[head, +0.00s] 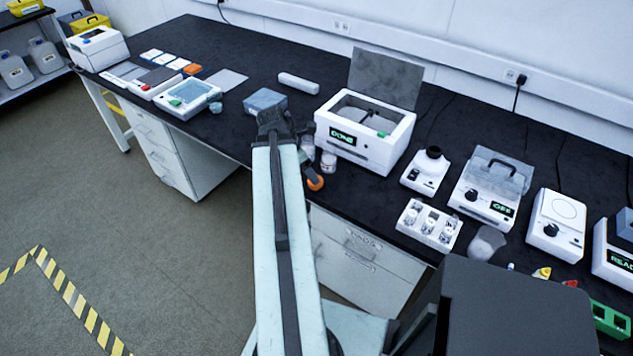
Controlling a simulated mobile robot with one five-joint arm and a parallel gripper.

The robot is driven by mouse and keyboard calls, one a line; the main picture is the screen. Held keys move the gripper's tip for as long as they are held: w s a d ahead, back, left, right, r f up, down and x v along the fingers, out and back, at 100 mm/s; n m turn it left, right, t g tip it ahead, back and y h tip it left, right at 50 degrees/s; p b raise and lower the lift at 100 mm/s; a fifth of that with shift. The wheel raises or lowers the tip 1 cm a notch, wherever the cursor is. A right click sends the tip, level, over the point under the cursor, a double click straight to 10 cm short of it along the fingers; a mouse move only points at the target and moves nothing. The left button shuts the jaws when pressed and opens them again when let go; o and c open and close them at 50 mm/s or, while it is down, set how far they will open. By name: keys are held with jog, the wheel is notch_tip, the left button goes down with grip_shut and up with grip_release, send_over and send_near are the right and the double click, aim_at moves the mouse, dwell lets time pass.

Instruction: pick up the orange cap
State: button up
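The orange cap (315,183) shows at the front edge of the black bench, just right of my arm. It looks like a small round orange disc. My gripper (310,168) is a small dark shape directly above and left of the cap, partly hidden behind my pale arm link. Its fingers are too small and too covered to tell whether they are open or shut, or whether they touch the cap.
A small white-lidded jar (328,161) stands just right of my gripper. A white instrument reading DONE (365,142), its lid raised, stands behind it. A blue-grey box (264,101) stands behind my arm. A vial rack (429,224) lies to the right.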

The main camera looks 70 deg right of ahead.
jog(key=b+x, duration=0.2)
jog(key=x, duration=0.1)
jog(key=b+x, duration=0.3)
jog(key=shift+s+d+f, duration=0.1)
jog(key=shift+d+f, duration=0.25)
jog(key=shift+r, duration=0.2)
